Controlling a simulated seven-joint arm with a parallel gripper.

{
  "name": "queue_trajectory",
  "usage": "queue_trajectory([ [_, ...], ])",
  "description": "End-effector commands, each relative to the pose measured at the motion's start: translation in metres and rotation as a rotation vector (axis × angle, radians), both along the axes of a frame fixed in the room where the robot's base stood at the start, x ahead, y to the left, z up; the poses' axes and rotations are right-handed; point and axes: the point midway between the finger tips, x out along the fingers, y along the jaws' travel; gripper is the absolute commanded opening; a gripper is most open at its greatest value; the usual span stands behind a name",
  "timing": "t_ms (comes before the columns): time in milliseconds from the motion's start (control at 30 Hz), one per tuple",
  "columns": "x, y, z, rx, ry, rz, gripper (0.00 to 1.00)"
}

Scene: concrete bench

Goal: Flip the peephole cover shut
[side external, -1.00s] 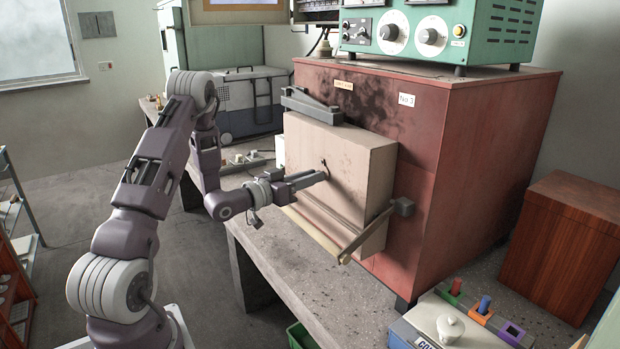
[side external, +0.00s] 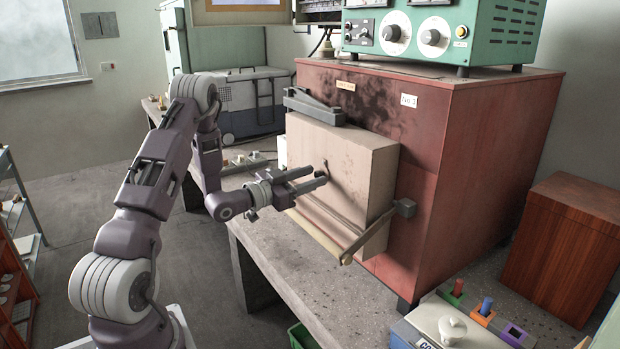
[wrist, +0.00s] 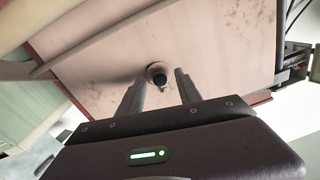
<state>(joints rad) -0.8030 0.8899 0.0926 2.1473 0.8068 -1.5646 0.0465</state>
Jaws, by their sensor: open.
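The peephole cover (side external: 325,163) shows as a small dark piece on the front of the cream furnace door (side external: 370,165). I cannot tell whether that black is the open hole or part of the cover. My gripper (side external: 319,177) is open and empty, close in front of the door just beside the peephole in the side view. In the wrist view, its two fingers (wrist: 160,80) stand apart on either side of the ring. I cannot tell whether they touch anything.
The red furnace (side external: 480,150) stands on the bench (side external: 300,270). A grey latch bar (side external: 375,232) juts from the door's lower right, and a hinge arm (side external: 313,105) sits at its top.

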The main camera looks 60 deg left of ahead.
Motion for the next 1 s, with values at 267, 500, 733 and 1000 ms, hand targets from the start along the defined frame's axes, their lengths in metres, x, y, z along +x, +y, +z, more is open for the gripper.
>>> queue_trajectory([
  [267,-0.035,0.000,-0.001,-0.002,0.002,0.004,0.41],
  [500,-0.069,-0.003,-0.001,-0.001,0.002,0.001,0.41],
  [733,-0.071,-0.004,-0.001,0.000,0.000,0.000,0.41],
  [1000,-0.058,-0.011,0.004,0.044,0.060,-0.004,0.41],
])
